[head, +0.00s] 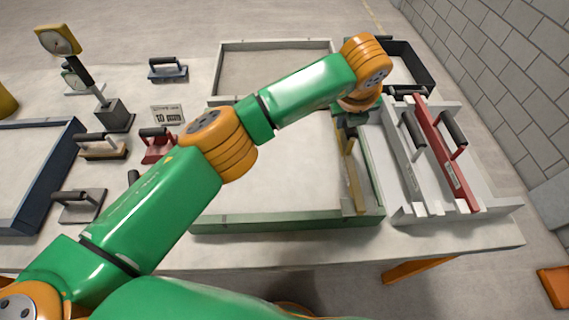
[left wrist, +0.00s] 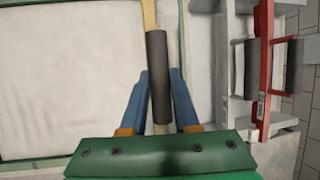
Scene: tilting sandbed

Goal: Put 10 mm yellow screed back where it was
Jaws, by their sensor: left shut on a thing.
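The yellow screed (head: 354,185) is a narrow bar with a dark handle (left wrist: 158,75). It lies lengthwise along the right side of the green-framed sandbed (head: 270,224); I cannot tell whether it touches the frame. My left gripper (left wrist: 160,90) is shut on its handle, with blue fingers on both sides. In the head view my left wrist hides the far part of the screed. A white rack (head: 398,190) stands just right of the sandbed. It holds a red screed (head: 445,160) and a pale bar with a dark handle (head: 413,140). My right gripper is not in view.
A small card reading 10 mm (head: 167,114) stands left of the sandbed. Several dark-handled floats, a dial gauge (head: 60,40) and a blue-framed bed (head: 62,150) are further left. A black tray (head: 412,62) is behind the rack. The table's front edge (head: 450,245) is close.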

